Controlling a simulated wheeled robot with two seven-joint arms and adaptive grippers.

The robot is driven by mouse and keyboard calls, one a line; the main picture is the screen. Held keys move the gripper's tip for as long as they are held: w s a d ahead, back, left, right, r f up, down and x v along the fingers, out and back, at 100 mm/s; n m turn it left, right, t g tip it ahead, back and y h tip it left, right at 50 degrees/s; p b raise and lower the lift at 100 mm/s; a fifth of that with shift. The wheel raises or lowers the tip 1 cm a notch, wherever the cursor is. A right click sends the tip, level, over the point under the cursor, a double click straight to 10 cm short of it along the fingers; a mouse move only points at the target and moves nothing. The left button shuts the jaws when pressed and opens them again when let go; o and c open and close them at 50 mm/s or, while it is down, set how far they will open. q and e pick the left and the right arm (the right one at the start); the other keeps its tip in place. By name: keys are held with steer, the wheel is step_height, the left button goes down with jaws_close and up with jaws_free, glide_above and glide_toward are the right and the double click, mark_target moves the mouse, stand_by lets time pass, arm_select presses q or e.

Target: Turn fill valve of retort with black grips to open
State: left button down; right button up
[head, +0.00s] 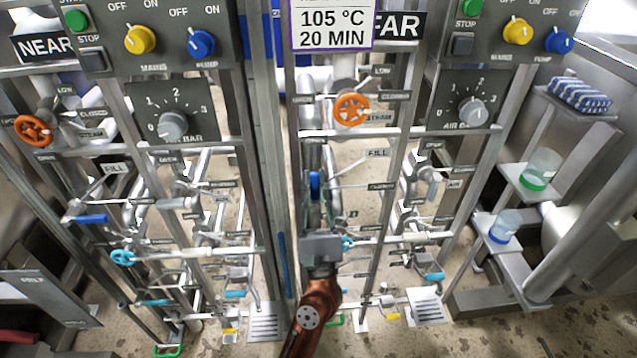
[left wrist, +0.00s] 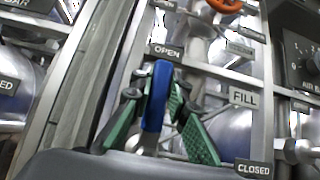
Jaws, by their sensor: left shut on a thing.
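The fill valve's blue lever (left wrist: 155,95) stands nearly upright between the green pads of my left gripper (left wrist: 158,100), its far end just under the OPEN label (left wrist: 167,51). The FILL label (left wrist: 243,97) and CLOSED label (left wrist: 254,169) are to its right. In the head view the blue lever (head: 315,184) shows above my left gripper (head: 317,205), on the panel under the FAR sign (head: 399,25). My left gripper is shut on the lever and hides the valve body. I cannot make out black grips. My right gripper is not in view.
The NEAR panel at left has its own blue fill lever (head: 90,218), lying level. An orange handwheel (head: 351,109) sits above my gripper. Metal posts and pipes crowd both sides. Shelves at right hold a green-based jar (head: 540,170) and a blue-based jar (head: 506,225).

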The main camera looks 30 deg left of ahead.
arm_select(q)
steer(key=c, duration=1.8)
jaws_free()
steer(key=shift+a, duration=0.1)
steer(key=shift+c, duration=0.2)
steer(key=shift+f, duration=0.1)
steer(key=v, duration=1.2)
